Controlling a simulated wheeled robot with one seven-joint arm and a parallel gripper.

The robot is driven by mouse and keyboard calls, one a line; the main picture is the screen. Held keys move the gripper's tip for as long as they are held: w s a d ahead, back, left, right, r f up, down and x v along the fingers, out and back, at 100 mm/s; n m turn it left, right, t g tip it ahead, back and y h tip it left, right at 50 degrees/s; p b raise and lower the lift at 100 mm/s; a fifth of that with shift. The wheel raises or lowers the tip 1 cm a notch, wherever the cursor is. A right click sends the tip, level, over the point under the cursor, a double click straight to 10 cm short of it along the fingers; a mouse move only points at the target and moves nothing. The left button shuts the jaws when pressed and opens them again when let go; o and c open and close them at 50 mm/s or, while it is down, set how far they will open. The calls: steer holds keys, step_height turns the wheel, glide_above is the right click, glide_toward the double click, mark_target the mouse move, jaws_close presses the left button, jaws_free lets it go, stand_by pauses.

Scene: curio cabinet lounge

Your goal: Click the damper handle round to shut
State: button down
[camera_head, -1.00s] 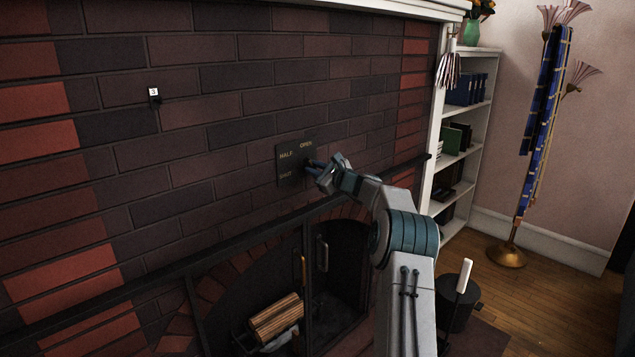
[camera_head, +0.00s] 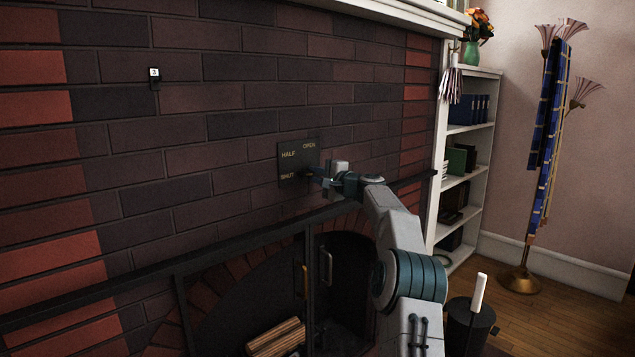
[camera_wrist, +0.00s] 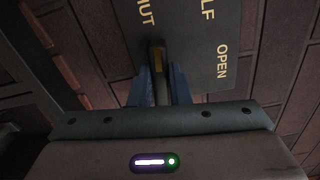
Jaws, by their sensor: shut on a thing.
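A dark damper plate (camera_head: 290,152) is fixed to the brick wall, lettered OPEN, HALF and SHUT from upper right to lower left. It also shows in the wrist view (camera_wrist: 205,60), turned on its side. My gripper (camera_head: 316,174) is at the plate's lower right. Its blue fingers (camera_wrist: 158,88) are closed on both sides of the narrow damper handle (camera_wrist: 157,62). The handle's visible end points toward the SHUT lettering. In the head view the gripper hides most of the handle, so its exact seating is hard to tell.
A dark mantel ledge (camera_head: 130,285) runs below the plate, above the open firebox with logs (camera_head: 277,340). A small numbered tag (camera_head: 154,74) hangs on the bricks. A white bookshelf (camera_head: 470,150) and a brass floor stand (camera_head: 519,281) are to the right.

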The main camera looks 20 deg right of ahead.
steer(key=shift+n+b, duration=0.45)
steer(key=shift+n, duration=0.25)
steer(key=shift+r, duration=0.1)
steer(key=c, duration=1.4)
jaws_free()
steer(key=shift+d, duration=0.1)
steer(key=shift+o, duration=0.2)
steer(key=shift+s+d+f+b, duration=0.2)
steer(key=shift+s+f+b, duration=0.05)
steer(key=shift+s+b, duration=0.2)
steer(key=b+v, duration=0.2)
steer(key=v, duration=1.1)
steer(key=shift+r, duration=0.25)
steer(key=shift+a, duration=0.2)
